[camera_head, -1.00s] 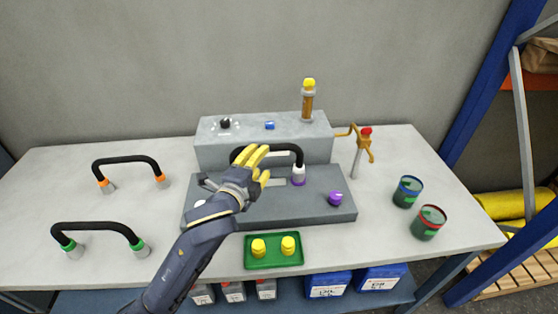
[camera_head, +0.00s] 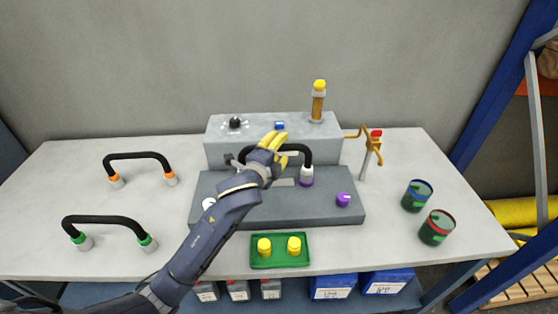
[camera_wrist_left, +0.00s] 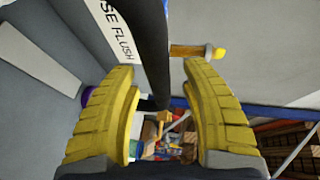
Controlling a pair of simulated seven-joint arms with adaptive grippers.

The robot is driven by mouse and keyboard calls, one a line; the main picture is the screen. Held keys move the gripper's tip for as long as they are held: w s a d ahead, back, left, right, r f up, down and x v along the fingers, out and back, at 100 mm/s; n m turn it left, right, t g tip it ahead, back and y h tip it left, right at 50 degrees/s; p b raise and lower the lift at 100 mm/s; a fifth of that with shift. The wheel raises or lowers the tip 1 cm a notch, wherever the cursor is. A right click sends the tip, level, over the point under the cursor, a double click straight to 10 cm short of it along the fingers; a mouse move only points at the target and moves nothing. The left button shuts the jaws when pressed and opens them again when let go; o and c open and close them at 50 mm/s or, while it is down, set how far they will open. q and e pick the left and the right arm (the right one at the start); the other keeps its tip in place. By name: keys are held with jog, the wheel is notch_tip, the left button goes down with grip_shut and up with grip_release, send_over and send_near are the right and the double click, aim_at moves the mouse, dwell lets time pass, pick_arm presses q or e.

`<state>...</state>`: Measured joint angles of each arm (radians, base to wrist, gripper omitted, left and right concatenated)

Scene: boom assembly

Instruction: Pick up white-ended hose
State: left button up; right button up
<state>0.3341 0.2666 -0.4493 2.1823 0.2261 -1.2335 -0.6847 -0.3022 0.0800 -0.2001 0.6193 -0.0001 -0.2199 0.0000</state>
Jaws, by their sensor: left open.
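The white-ended hose (camera_head: 297,149) is a black arched hose at the grey fixture. Its visible white end (camera_head: 307,172) points down at a purple ring on the right; its left part is largely hidden behind my gripper. My left gripper (camera_head: 274,146), with yellow fingers, is over the hose's left-middle part. In the left wrist view the left gripper's (camera_wrist_left: 162,85) fingers are spread, and the black hose (camera_wrist_left: 150,40) runs down the picture into the gap between them. I cannot tell whether they touch it. My right gripper is in no view.
The grey fixture (camera_head: 235,209) has a raised back block and a purple knob (camera_head: 343,200). An orange-ended hose (camera_head: 140,157) and a green-ended hose (camera_head: 108,220) stand at left. A green tray (camera_head: 281,263), two cups and an amber-barred post (camera_head: 318,103) are nearby.

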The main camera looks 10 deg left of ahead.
pick_arm(q)
jog(key=shift+c, duration=0.3)
grip_shut()
dwell(0.4)
